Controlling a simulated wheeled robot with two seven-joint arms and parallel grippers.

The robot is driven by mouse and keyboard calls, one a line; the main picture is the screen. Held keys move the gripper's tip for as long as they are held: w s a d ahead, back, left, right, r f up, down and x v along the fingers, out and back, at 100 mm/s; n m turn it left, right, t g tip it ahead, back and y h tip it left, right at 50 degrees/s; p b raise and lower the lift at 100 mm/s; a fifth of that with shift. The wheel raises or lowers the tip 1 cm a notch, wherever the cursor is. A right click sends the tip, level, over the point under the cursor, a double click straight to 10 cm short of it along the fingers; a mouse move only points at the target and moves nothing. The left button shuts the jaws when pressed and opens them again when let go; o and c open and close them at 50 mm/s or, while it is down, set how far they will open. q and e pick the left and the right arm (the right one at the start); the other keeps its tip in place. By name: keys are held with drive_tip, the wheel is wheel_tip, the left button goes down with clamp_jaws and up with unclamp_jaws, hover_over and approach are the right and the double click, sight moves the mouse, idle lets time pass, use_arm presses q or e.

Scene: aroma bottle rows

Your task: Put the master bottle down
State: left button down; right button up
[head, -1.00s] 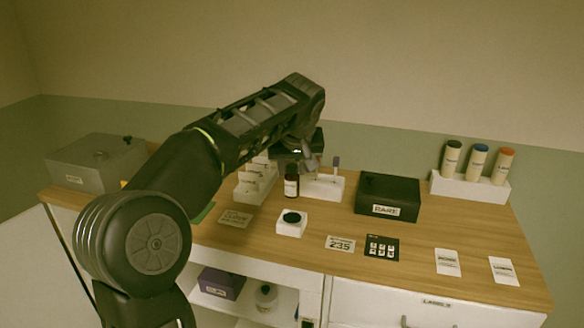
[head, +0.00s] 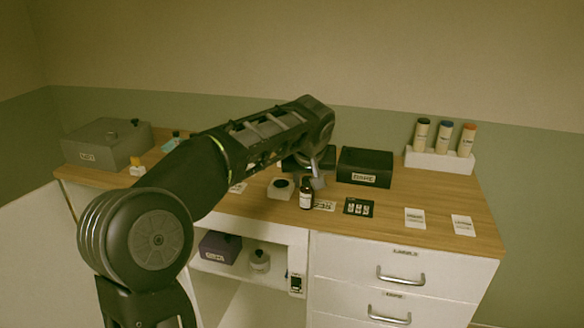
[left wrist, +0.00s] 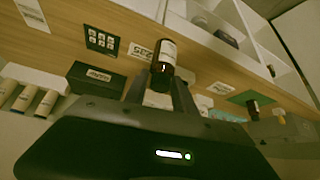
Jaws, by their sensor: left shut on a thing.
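The master bottle appears to be the small dark brown bottle with a white label (head: 306,198). It is upright in the head view, near the card reading 235 (head: 325,206). My left gripper (head: 311,180) is shut on its upper part. In the left wrist view the bottle (left wrist: 163,62) sits between the fingers (left wrist: 160,88), its label showing. I cannot tell whether its base touches the wooden top. The white block with a dark round top (head: 280,190) is just left of the bottle. My right gripper is not in view.
A black box labelled RARE (head: 364,168) stands behind, to the right. A black card (head: 358,206) and two white cards lie right of the bottle. A white rack (head: 440,160) holds three capped tubes. A grey box (head: 105,145) is far left.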

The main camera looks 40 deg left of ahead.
use_arm(q)
drive_tip(key=s+d+f+m+h, duration=0.1)
drive_tip(key=s+d+f+m, duration=0.2)
drive_tip(key=d+f, duration=0.4)
drive_tip(key=s+d+f+m+t+h, duration=0.1)
drive_tip(key=s+d+f+m+h, duration=0.1)
drive_tip(key=d+f, duration=0.6)
drive_tip(key=s+d+m, duration=0.1)
drive_tip(key=d, duration=0.3)
drive_tip(key=shift+f+h, duration=0.2)
drive_tip(key=shift+h, duration=0.1)
